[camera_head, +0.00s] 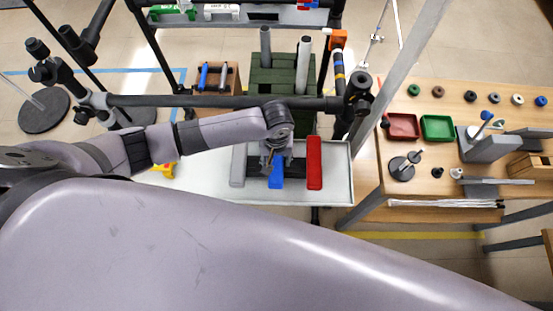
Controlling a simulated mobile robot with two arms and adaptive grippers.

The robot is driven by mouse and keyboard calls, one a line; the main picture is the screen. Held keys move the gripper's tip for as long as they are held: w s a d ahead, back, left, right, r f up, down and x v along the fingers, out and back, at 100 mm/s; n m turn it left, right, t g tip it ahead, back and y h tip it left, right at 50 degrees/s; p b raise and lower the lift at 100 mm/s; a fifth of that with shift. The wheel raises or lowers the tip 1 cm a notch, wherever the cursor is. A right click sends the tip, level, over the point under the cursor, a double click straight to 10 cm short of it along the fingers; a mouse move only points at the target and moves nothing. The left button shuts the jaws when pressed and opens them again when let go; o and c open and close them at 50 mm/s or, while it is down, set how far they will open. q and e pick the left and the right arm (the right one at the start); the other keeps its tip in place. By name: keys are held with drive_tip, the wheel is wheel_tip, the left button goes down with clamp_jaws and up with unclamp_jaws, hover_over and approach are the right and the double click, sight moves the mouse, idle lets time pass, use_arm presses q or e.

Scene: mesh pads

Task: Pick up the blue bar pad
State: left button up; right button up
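The blue bar pad (277,176) lies on the white tray-like table (338,187), between a grey bar pad (238,166) on its left and a red bar pad (314,162) on its right. My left gripper (270,162) points down over the blue bar and hides its far part. I cannot tell whether the fingers touch the bar or are closed on it. My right gripper does not show.
A green block stack (283,80) with upright posts stands behind the white table. A wooden table (450,105) at the right holds a red tray (403,126), a green tray (437,127) and several small parts. A dark horizontal bar crosses behind my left arm.

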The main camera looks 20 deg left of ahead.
use_arm(q)
clamp_jaws()
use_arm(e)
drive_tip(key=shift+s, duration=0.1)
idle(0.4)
